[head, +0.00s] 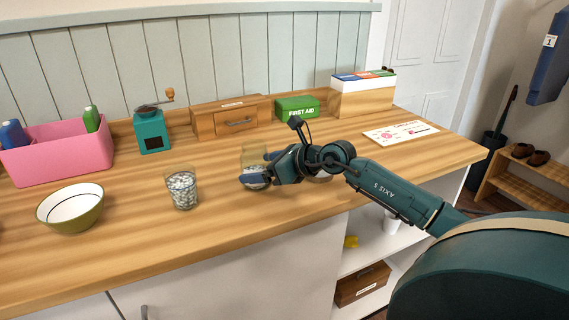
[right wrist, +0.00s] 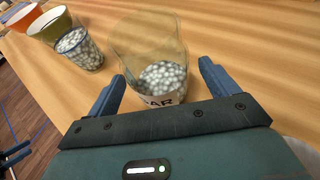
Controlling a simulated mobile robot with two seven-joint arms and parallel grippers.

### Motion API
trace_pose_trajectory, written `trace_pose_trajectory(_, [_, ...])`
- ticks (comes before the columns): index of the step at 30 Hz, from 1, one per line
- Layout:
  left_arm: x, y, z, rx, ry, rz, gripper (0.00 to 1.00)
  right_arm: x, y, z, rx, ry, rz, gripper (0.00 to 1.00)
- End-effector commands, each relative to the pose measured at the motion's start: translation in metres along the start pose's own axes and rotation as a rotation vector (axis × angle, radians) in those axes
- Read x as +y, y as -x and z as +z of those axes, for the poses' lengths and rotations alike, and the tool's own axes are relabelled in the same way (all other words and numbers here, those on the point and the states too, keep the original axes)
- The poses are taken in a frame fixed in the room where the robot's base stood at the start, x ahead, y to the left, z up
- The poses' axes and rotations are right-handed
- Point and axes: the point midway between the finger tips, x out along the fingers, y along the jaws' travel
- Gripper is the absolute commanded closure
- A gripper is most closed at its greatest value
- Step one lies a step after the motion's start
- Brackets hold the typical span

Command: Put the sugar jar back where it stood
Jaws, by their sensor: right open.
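The sugar jar (right wrist: 150,45) is a clear glass jar part filled with white pellets, its label partly hidden and ending in "AR". In the head view the sugar jar (head: 255,153) stands on the wooden counter, partly hidden by my right gripper (head: 262,172). In the right wrist view my right gripper (right wrist: 162,85) is open, with one finger on each side of the jar. I cannot tell whether either finger touches the glass. A similar clear jar of pellets (head: 182,190) stands to the left.
An olive bowl (head: 70,208) and pink bin (head: 60,155) are left on the counter (head: 225,220). A teal grinder (head: 151,132), wooden drawer box (head: 230,118), green first aid box (head: 298,108) and file box (head: 365,97) line the back. A printed card (head: 400,132) lies right.

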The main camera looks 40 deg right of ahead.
Motion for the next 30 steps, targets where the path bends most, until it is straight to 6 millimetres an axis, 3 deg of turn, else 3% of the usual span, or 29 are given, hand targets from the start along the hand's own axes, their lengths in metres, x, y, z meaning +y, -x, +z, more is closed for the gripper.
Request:
trace_pose_trajectory(6, [0.000,-0.003,0.005,0.000,0.010,0.004,0.64,0.000,0.037,-0.003,0.006,0.004,0.000,0.14])
trace_pose_trajectory(18, [0.001,-0.002,0.003,0.010,0.019,0.007,0.64,0.002,0.083,-0.001,0.002,-0.002,0.004,0.14])
trace_pose_trajectory(30, [0.000,-0.002,0.004,0.007,0.019,0.006,0.64,0.001,0.102,0.001,0.000,0.002,0.002,0.14])
